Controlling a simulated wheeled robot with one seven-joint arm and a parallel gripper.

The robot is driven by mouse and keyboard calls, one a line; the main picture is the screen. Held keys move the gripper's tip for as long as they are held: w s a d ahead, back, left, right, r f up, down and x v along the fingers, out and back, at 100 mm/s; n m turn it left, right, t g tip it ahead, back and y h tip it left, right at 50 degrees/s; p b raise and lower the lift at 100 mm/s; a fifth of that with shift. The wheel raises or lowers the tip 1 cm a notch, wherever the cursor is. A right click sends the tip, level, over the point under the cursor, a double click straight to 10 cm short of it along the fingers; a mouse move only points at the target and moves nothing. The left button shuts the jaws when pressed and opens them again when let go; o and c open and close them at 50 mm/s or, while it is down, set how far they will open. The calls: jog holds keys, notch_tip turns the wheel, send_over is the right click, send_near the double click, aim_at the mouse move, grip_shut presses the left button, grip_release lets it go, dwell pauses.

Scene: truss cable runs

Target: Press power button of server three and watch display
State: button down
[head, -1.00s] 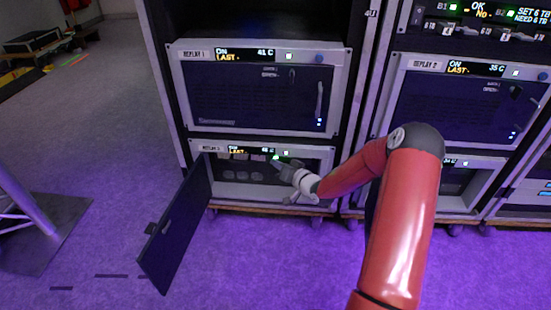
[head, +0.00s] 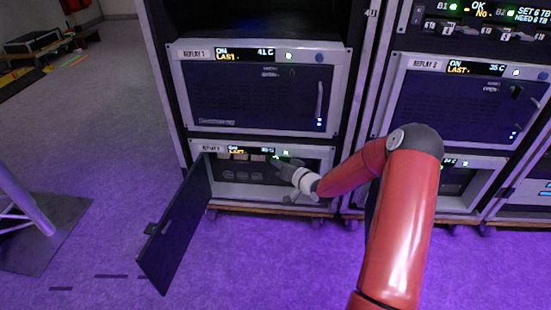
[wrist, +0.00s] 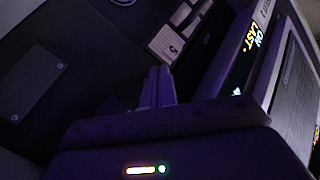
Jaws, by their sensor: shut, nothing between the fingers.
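The lower left server (head: 325,165) has a label too blurred to read fully; it sits below the one marked REPLAY 1. Its display (head: 250,151) is lit and shows ON and LAST with a temperature I cannot read. The display also shows in the wrist view (wrist: 253,42), sideways, with ON and LAST. A green light (head: 286,155) glows right of the display. My gripper (head: 280,163) is shut and empty, just below that light. Its fingers (wrist: 159,86) show in the wrist view. I cannot see the power button clearly, or whether the fingertips touch the server.
The server's dark front door (head: 178,225) hangs open toward the lower left. Several drive bays (head: 240,175) show inside. REPLAY 1 (head: 255,100) is above, and REPLAY 2 (head: 450,105) is to the right.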

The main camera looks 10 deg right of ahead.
jog(key=shift+w+d+r, duration=0.25)
jog(key=shift+w+r, duration=0.15)
jog(key=shift+w, duration=0.15)
jog(key=shift+s+r, duration=0.1)
jog(key=shift+s+a+r, duration=0.15)
jog(key=shift+s, duration=0.25)
jog(key=shift+s+a+r, duration=0.1)
jog(key=shift+s, duration=0.3)
jog(key=shift+f, duration=0.1)
jog(key=shift+s+a+f, duration=0.1)
jog(key=shift+s+a, duration=0.2)
jog(key=shift+s, duration=0.55)
jog(key=shift+s+a+f, duration=0.1)
jog(key=shift+s+a, duration=0.15)
jog(key=shift+s, duration=0.6)
jog(key=shift+s+a, duration=0.3)
jog(key=shift+s, duration=0.55)
